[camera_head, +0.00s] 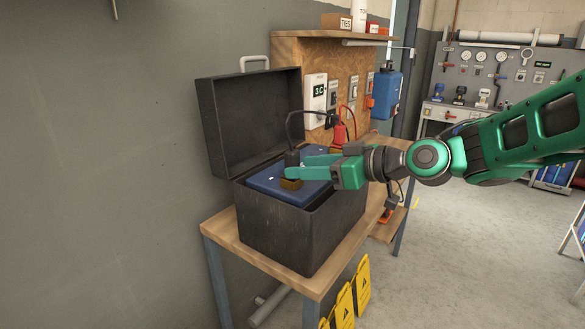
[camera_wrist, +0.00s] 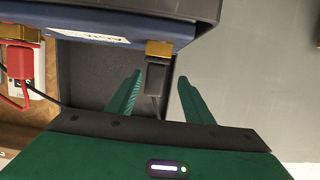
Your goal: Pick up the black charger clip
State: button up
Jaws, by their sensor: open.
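The black charger clip (camera_wrist: 155,78) sits at a brass terminal (camera_wrist: 159,48) of the blue battery (camera_wrist: 90,27), with a thin dark cable running from it. In the head view the black clip (camera_head: 292,157) shows just above and behind my green fingers. My gripper (camera_head: 297,168) is open and reaches in from the right over the battery. In the wrist view my two fingers (camera_wrist: 159,84) stand apart, one on each side of the black clip, with gaps visible on both sides. The fingers hide part of the clip in the head view.
The battery lies in an open dark box (camera_head: 290,235) on a wooden bench (camera_head: 222,227), its lid raised at the left. A charger panel (camera_head: 315,100) hangs on the board behind. Open floor lies to the right.

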jog(key=shift+w+d+x, duration=0.1)
jog(key=shift+w+x, duration=0.05)
jog(key=shift+x, duration=0.95)
jog(key=shift+w+d+x, duration=0.1)
jog(key=shift+x, duration=1.05)
jog(key=x, duration=0.4)
jog(key=shift+w, duration=0.25)
jog(key=shift+c, duration=0.4)
grip_shut()
jog(key=shift+r, duration=0.1)
